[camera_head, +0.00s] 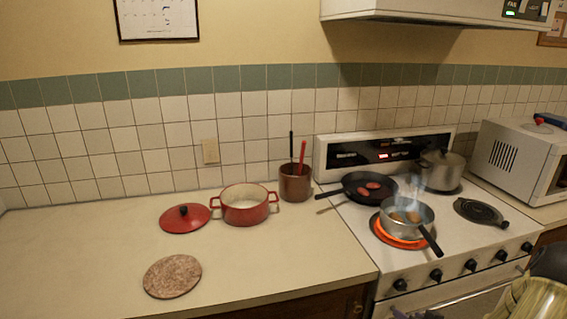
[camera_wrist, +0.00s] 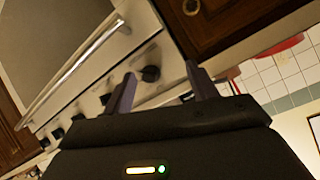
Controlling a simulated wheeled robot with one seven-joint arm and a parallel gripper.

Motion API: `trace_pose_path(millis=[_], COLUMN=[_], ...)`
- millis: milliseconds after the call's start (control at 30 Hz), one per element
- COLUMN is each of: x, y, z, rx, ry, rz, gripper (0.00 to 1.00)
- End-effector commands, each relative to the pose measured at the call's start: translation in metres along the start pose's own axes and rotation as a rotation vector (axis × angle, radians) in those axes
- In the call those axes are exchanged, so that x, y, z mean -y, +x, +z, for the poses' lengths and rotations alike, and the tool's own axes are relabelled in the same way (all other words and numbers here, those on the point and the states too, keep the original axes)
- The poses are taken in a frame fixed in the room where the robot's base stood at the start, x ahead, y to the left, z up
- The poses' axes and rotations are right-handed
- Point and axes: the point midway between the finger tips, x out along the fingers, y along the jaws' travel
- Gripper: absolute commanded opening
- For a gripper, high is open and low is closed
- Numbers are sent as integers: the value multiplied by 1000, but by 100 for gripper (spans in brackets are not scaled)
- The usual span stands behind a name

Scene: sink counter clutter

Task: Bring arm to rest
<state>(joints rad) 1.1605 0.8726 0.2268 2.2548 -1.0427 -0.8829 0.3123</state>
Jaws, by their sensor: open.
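My gripper (camera_wrist: 158,70) is open in the wrist view, its two dark fingers apart with nothing between them. The oven front with its handle (camera_wrist: 80,65) and dark knobs shows beyond the fingers, tilted, beside a brown wooden cabinet (camera_wrist: 225,20). In the head view only a small purplish part of my gripper shows at the bottom edge, in front of the stove (camera_head: 455,265). Most of my arm is out of view.
A steaming saucepan (camera_head: 408,216) sits on a glowing burner, its handle toward the front edge. A frying pan (camera_head: 368,187) and lidded pot (camera_head: 441,168) stand behind. A red pot (camera_head: 245,205), its lid (camera_head: 184,218), a utensil crock (camera_head: 295,183) and round trivet (camera_head: 172,276) occupy the counter (camera_head: 90,270).

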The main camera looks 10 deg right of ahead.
Motion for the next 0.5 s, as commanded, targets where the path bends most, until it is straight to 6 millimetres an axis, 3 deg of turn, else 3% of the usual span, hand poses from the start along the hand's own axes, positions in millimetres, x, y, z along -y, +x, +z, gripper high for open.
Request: trace_pose_path(millis=[33, 233, 500], x=[16, 65, 143], y=[3, 3, -24], z=[-9, -26, -41], rx=[49, 234, 429], ry=[-42, -160, -272], rz=[19, 120, 226], gripper=[58, 58, 58])
